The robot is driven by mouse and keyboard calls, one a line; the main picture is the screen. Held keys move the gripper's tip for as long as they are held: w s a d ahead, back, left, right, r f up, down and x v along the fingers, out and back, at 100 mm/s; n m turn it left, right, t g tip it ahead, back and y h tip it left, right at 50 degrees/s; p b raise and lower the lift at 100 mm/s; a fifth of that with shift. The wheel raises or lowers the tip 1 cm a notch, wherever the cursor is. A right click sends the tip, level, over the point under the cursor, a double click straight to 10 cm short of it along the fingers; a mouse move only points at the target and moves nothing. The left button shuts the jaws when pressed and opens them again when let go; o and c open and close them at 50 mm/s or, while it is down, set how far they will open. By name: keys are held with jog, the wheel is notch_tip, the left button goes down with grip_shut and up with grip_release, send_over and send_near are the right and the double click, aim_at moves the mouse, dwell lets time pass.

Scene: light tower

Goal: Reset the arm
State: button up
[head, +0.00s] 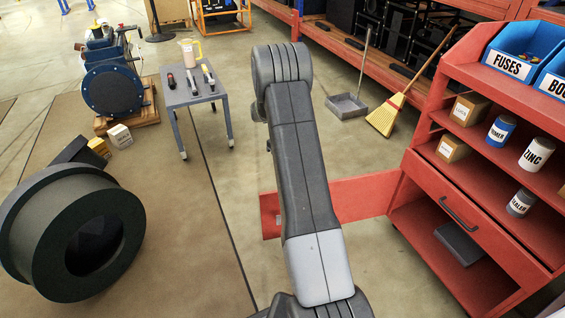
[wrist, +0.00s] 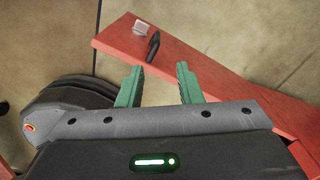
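My gripper (wrist: 160,69) shows in the wrist view with its two green fingers spread apart and nothing between them. Beyond the fingertips is a red board (wrist: 200,74), with a small black object (wrist: 153,46) and a small pale block (wrist: 141,27) at its far left end. The gap between fingertips and board cannot be judged. In the head view my arm (head: 303,175) stands across the middle of the picture, and my gripper does not show there. The red board (head: 355,195) lies behind the arm, joined to the red shelf unit.
The red shelf unit (head: 415,165) with bins, cans and boxes stands close on the right. A dark ring-shaped part (head: 125,270) is at left. A small grey table (head: 190,97) holds tools. A broom (head: 390,112) and dustpan (head: 347,105) are behind.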

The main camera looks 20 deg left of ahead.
jog(key=shift+f, duration=0.1)
jog(key=f+b, duration=0.1)
jog(key=f, duration=0.3)
jog(key=f+b, duration=0.1)
jog(key=f, duration=0.4)
jog(key=f+b, duration=0.2)
jog(key=f, duration=0.2)
jog(key=shift+s+f, duration=0.3)
jog(key=shift+s, duration=0.05)
